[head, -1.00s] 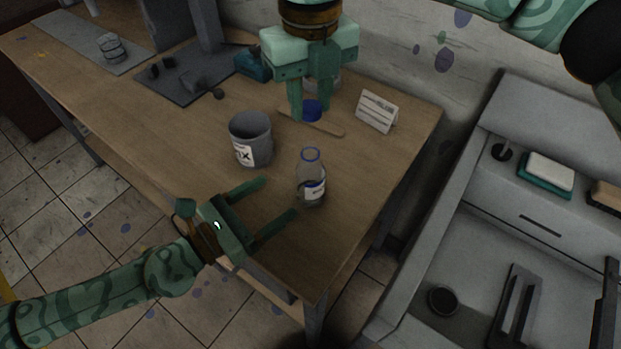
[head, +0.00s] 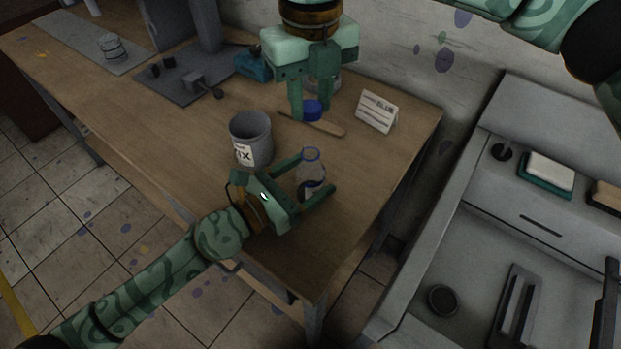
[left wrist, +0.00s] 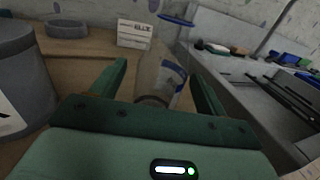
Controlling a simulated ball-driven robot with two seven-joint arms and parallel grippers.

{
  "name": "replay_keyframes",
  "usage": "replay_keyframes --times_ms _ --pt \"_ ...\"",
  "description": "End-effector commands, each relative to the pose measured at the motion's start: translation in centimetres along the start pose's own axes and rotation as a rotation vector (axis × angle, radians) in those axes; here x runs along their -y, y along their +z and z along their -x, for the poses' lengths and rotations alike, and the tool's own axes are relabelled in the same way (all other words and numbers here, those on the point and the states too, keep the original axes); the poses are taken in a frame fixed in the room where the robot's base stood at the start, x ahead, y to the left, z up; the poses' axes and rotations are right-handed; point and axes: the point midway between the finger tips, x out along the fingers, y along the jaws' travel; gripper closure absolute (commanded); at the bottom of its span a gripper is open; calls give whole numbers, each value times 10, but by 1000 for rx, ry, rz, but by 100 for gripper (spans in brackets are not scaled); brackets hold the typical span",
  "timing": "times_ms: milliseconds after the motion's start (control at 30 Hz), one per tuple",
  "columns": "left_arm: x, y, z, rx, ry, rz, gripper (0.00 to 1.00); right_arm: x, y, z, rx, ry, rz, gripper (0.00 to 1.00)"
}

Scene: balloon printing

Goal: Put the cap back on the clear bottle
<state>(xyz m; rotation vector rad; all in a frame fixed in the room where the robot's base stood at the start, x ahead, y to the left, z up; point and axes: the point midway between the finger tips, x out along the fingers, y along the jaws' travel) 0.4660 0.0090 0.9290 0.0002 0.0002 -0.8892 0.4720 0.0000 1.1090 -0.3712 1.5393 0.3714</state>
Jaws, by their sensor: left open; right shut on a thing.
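The clear bottle (head: 311,170) stands upright and uncapped on the wooden table, with a blue ring at its mouth and a label. My left gripper (head: 316,176) is open, with its fingers on either side of the bottle. In the left wrist view the bottle (left wrist: 160,72) stands between the two fingers (left wrist: 158,88), with gaps visible at its sides. My right gripper (head: 311,111) points down farther back on the table, shut on the blue cap (head: 312,106). The cap is low, close to the tabletop; whether it touches is unclear.
A grey cup (head: 250,137) with a label stands left of the bottle. A flat wooden stick (head: 325,129) and a white card (head: 377,111) are near my right gripper. The table's (head: 365,220) right end is clear; a grey sink unit (head: 440,250) stands beyond it.

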Motion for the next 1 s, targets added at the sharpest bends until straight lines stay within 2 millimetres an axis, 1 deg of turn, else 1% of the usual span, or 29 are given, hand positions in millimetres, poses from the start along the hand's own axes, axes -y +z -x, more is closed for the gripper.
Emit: replay_keyframes --times_ms 33,100,233,367,600,633,667,700,767,800,867,933,1000 --pt "0 1 -8 2 1 2 26 0 0 0 0 0 0 92" --pt "0 1 -17 2 1 2 26 0 0 0 0 0 0 92" --pt "0 0 -28 1 0 1 26 0 0 0 0 0 0 92" --pt "0 0 -32 -1 0 1 26 0 0 0 0 0 0 92" --pt "0 0 -32 0 0 1 26 0 0 0 0 0 0 92" --pt "0 0 -32 0 0 1 28 0 0 0 0 0 0 92" --pt "0 0 -32 0 0 1 37 0 0 0 0 0 0 92" --pt "0 0 -32 0 0 1 48 0 0 0 0 0 0 92" --pt "0 0 -32 0 0 1 64 0 0 0 0 0 0 92" --pt "0 0 -32 0 0 1 76 0 0 0 0 0 0 92" --pt "0 0 -32 0 0 1 92 0 0 0 0 0 0 92" --pt "0 0 -32 0 0 1 92 0 0 -1 0 0 0 92" --pt "0 0 -32 0 0 1 92 0 0 -7 -1 0 0 92"
